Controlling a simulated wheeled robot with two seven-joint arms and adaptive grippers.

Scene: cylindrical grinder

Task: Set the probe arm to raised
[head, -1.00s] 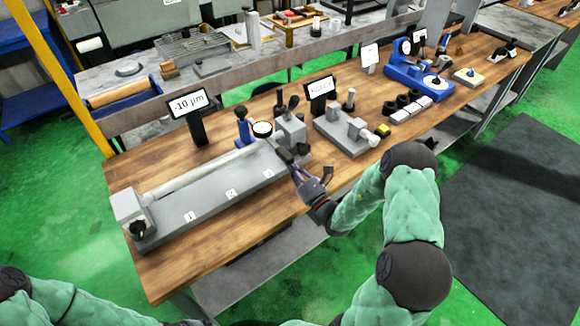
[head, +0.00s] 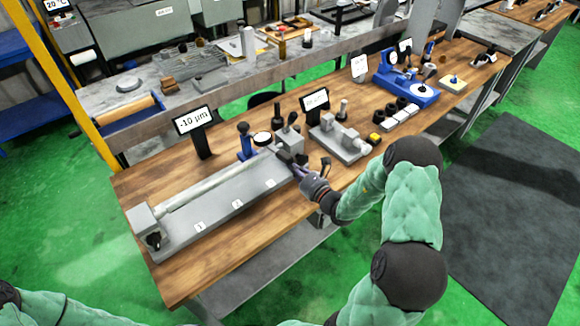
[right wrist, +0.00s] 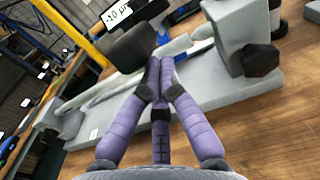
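A long grey bench fixture (head: 215,208) with a bright bar (head: 215,182) along it lies on the wooden table. At its back edge stands a blue stand (head: 245,143) with a round white-faced dial (head: 262,138); I cannot tell its probe arm apart at this size. My right gripper (head: 298,167) is at the fixture's right front end, by dark parts there. In the right wrist view its purple fingers (right wrist: 160,65) come together at the tips, close to a dark rounded part (right wrist: 130,48); I cannot tell if they touch. My left gripper is out of view.
A "-10 µm" display (head: 193,120) stands behind the fixture. A second display (head: 315,101) and a smaller grey fixture (head: 340,138) stand to the right. The table's front left is clear.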

